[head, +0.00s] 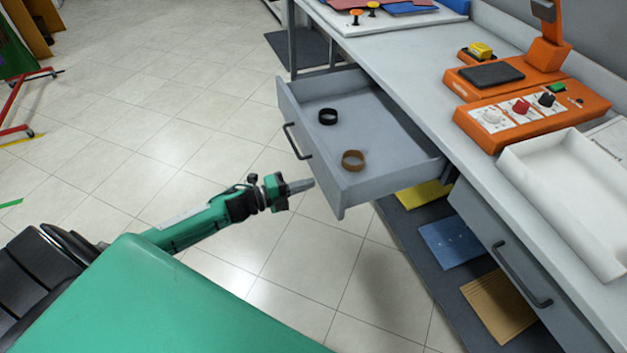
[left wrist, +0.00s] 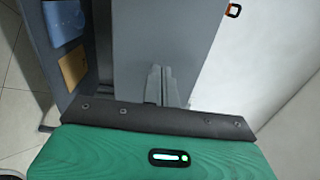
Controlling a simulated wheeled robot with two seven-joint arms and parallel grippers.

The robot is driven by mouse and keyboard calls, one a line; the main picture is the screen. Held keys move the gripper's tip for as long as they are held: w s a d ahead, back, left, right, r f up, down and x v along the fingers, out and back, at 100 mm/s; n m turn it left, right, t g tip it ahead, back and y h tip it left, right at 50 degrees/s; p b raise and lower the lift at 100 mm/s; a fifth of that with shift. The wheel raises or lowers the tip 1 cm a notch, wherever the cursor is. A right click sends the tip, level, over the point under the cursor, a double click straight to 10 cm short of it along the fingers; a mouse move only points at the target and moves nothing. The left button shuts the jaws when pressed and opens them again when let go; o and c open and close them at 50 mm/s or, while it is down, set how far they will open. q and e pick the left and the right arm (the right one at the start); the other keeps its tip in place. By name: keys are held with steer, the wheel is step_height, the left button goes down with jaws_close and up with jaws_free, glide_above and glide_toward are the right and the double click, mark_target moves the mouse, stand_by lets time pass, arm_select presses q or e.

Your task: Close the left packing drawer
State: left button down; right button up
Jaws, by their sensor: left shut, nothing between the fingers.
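The left packing drawer (head: 375,120) is pulled out from under the grey counter in the head view. Its front carries a dark bar handle (head: 296,141). A black ring-shaped roll (head: 328,116) and a brown one (head: 352,160) lie inside. My left gripper (head: 311,184) is shut and empty, with its tips at the drawer front, to the near side of the handle. In the left wrist view the shut fingers (left wrist: 161,83) point at a grey panel (left wrist: 150,35), probably the drawer front. I cannot tell whether they touch it. My right gripper is not in view.
A second drawer with a dark handle (head: 522,275) is shut at the right. A low shelf holds a blue packet (head: 450,243) and a tan packet (head: 498,305). An orange device (head: 530,110) and a white tray (head: 570,200) stand on the counter (head: 400,50). The tiled floor at left is mostly clear.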

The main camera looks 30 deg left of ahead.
mark_target(324, 179)
arm_select(q)
steer(key=shift+x, duration=1.25)
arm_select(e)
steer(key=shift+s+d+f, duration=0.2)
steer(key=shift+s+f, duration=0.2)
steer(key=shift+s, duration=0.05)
arm_select(q)
steer(key=shift+w+d, duration=0.1)
